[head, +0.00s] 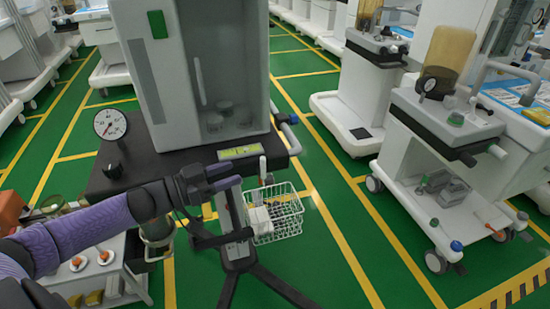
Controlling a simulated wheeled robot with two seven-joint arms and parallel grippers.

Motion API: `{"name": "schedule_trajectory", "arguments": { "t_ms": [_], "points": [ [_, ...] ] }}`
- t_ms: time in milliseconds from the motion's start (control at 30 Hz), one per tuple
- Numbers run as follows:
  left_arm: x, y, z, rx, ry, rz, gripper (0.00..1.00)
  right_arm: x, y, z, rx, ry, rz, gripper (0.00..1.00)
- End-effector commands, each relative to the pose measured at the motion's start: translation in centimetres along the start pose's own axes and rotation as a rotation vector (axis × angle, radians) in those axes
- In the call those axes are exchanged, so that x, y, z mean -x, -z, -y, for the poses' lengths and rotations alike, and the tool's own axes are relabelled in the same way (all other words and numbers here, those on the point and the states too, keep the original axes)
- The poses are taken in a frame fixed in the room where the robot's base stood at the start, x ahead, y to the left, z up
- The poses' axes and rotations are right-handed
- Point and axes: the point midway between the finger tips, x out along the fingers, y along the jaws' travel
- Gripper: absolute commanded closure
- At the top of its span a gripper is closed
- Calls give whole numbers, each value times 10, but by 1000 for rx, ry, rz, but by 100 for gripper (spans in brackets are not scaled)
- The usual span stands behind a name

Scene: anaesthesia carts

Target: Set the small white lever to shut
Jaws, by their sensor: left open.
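A small white lever (262,166) stands roughly upright by the front right corner of the cart's black shelf, just above the wire basket. My left arm comes in from the left, across the front of the cart. My left gripper (235,174) is open and points right, towards the lever. Its fingertips are a short way left of the lever and appear apart from it. Nothing shows between the fingers. The lever's lower end and mount are too small to make out. My right gripper is not in view.
A white wire basket (287,219) hangs below the lever, beside a dark stand. A round gauge (110,124) and a black knob (113,170) are on the cart's left. Other carts stand at right (445,125). Green floor lies open between them.

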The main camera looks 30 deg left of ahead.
Motion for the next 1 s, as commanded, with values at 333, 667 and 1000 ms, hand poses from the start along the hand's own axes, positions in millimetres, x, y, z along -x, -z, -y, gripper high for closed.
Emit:
{"name": "schedule_trajectory", "arguments": {
  "t_ms": [333,667,1000],
  "points": [
    [-68,-5,0,0,-1,-1,48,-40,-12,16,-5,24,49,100],
    [-86,-1,0,1,1,1,48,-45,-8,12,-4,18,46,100],
    [-86,-1,0,1,1,1,78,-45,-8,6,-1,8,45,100]
  ]
}}
